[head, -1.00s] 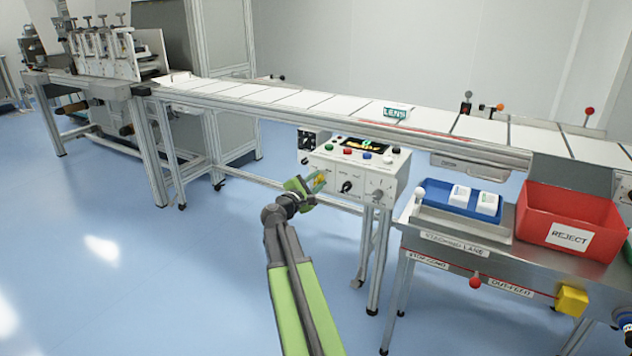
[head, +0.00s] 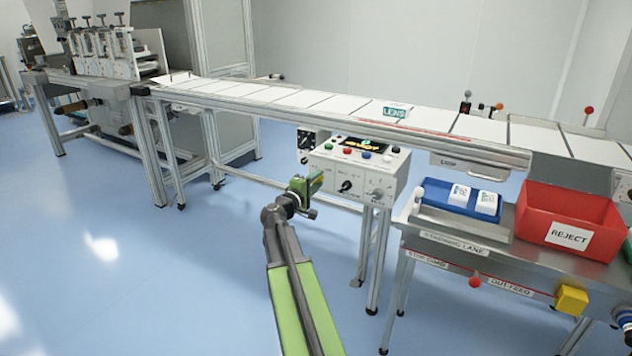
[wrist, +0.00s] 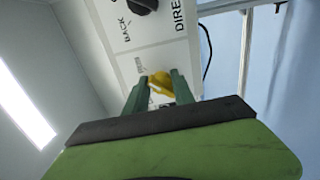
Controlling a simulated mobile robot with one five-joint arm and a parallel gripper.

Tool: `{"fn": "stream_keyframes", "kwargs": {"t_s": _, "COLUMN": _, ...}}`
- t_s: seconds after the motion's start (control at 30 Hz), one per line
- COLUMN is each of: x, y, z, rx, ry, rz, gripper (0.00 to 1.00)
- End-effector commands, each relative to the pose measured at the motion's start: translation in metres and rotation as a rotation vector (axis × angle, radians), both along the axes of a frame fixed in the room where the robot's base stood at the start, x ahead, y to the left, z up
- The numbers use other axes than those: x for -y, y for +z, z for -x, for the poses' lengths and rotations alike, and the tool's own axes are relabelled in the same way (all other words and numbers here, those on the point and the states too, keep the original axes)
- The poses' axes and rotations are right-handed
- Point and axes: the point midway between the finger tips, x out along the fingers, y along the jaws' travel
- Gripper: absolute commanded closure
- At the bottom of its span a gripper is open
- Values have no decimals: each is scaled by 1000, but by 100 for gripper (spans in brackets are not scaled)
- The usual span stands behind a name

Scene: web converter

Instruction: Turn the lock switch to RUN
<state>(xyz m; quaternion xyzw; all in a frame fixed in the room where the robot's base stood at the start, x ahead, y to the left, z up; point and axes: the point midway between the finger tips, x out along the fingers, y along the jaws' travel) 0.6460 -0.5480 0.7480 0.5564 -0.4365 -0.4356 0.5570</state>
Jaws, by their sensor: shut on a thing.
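The white control box (head: 329,165) stands on legs in front of the conveyor. My gripper (head: 318,180) is at the lower left of its front face. In the wrist view the two green fingers of my gripper (wrist: 159,88) are shut on a yellow switch handle (wrist: 158,83) at the box's panel (wrist: 165,50). The handle sits tilted between the fingers, partly hidden by them. The small lettering beside it is too blurred to read, so I cannot tell which position it points to. In the head view my gripper hides the switch.
A black knob (wrist: 143,5) marked BACK is farther up the panel. Coloured buttons (head: 366,154) and a lit display (head: 364,144) are on top of the box. The conveyor (head: 330,104) runs behind. The blue tray (head: 432,196) and red reject bin (head: 540,207) stand right.

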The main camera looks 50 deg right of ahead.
Motion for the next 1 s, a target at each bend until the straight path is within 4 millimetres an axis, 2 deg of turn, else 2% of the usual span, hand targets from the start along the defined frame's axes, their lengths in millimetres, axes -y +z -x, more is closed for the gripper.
{"fn": "stream_keyframes", "kwargs": {"t_s": 0.47, "x": 0, "y": -2, "z": 0, "rx": 19, "ry": -1, "rz": -8, "gripper": 100}}
{"fn": "stream_keyframes", "kwargs": {"t_s": 0.5, "x": 0, "y": -2, "z": 0, "rx": 18, "ry": -1, "rz": -9, "gripper": 67}}
{"fn": "stream_keyframes", "kwargs": {"t_s": 0.63, "x": 0, "y": -1, "z": 0, "rx": 18, "ry": 0, "rz": -7, "gripper": 50}}
{"fn": "stream_keyframes", "kwargs": {"t_s": 0.9, "x": -1, "y": -1, "z": 0, "rx": 15, "ry": 0, "rz": -6, "gripper": 50}}
{"fn": "stream_keyframes", "kwargs": {"t_s": 1.0, "x": -7, "y": -1, "z": 1, "rx": 15, "ry": 1, "rz": -5, "gripper": 50}}
